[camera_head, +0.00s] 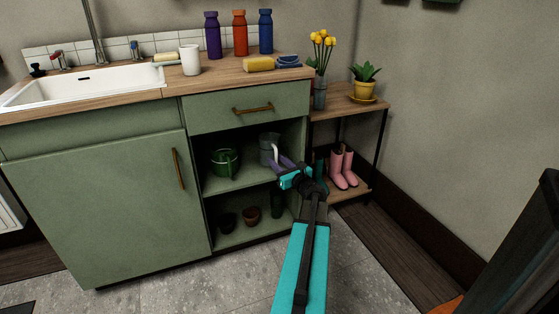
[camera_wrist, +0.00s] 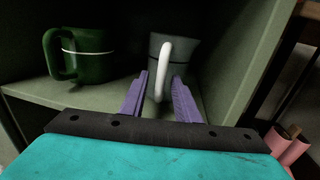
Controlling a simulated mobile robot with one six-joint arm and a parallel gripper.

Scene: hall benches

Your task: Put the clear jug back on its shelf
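The clear jug (camera_head: 265,156) looks greyish and see-through, with a white handle. It is upright in the right part of the upper open compartment of the green cabinet, over the shelf board (camera_head: 238,178). In the wrist view the jug (camera_wrist: 187,58) has its handle facing me. My gripper (camera_head: 285,164) reaches into the front of this compartment. In the wrist view its purple fingers (camera_wrist: 160,76) stand apart, one on each side of the lower handle, with visible gaps. The jug's base is partly hidden, so I cannot tell whether it touches the board.
A green pot-like mug (camera_head: 224,161) stands left of the jug, also in the wrist view (camera_wrist: 88,58). The cabinet's right wall (camera_wrist: 250,60) is close to the jug. Small dark bowls (camera_head: 250,214) sit below. A side rack (camera_head: 345,108) holds pink boots (camera_head: 342,168).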

